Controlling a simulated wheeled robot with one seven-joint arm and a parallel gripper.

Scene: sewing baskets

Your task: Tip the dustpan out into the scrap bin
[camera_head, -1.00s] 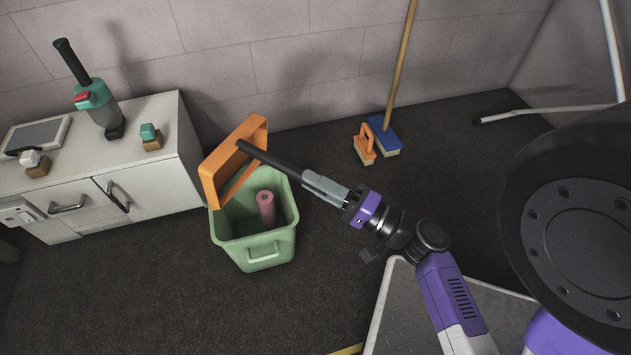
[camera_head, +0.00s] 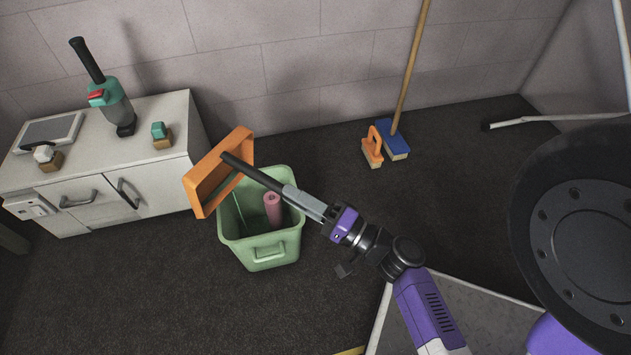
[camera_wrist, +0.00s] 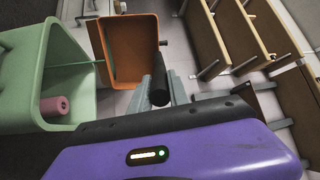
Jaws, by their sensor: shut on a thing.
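The orange dustpan (camera_head: 196,190) is tilted steeply on its side above the left rim of the green scrap bin (camera_head: 265,252). My gripper (camera_head: 292,196) is shut on the dustpan's dark handle (camera_head: 250,173), which crosses over the bin. In the wrist view the dustpan (camera_wrist: 130,50) is ahead of the fingers, and I see no scraps in the part that shows. The bin (camera_wrist: 50,45) is at the left there. A pink roll (camera_head: 273,208) is inside the bin; it also shows in the wrist view (camera_wrist: 56,106). The bin's far inner side is partly hidden behind the dustpan and handle.
A white cabinet (camera_head: 165,185) stands left of the bin, with a teal handheld vacuum (camera_head: 112,103) and small brushes on top. A blue broom (camera_head: 391,137) and an orange-handled brush (camera_head: 372,150) are by the back wall. The floor in front of the bin is clear.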

